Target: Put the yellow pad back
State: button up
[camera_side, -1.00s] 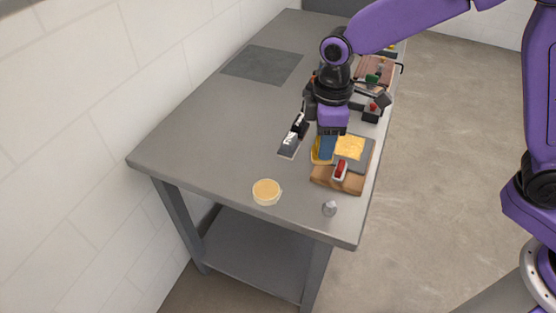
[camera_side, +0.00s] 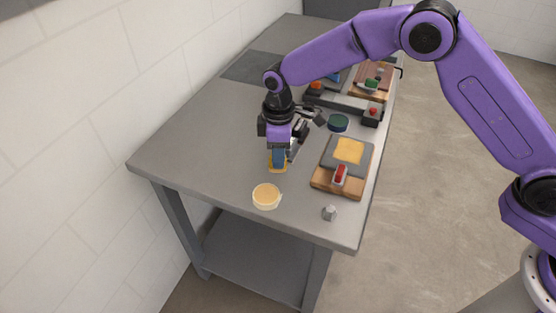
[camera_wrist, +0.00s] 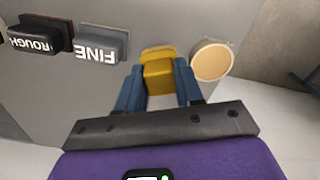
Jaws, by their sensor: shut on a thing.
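My gripper (camera_side: 278,158) is shut on the yellow pad (camera_side: 277,169) and holds it over the left part of the grey table; I cannot tell how far above the surface. In the wrist view the yellow pad (camera_wrist: 158,78) sits between the two blue fingers, with a wider yellow part beyond them.
A round tan-topped tub (camera_side: 266,195) stands close in front of my gripper. A wooden board (camera_side: 326,180) at right carries a grey slab with a yellow patch and a red-and-white item. A small grey faceted piece (camera_side: 330,212) and a dark green round thing (camera_side: 338,122) lie nearby.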

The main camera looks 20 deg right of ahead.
jog(key=shift+w+f, duration=0.1)
jog(key=shift+f, duration=1.55)
jog(key=shift+f, duration=0.1)
jog(key=o, duration=0.9)
notch_tip(320, 180, up, 11)
jog(key=shift+f, duration=0.1)
jog(key=shift+r, duration=0.75)
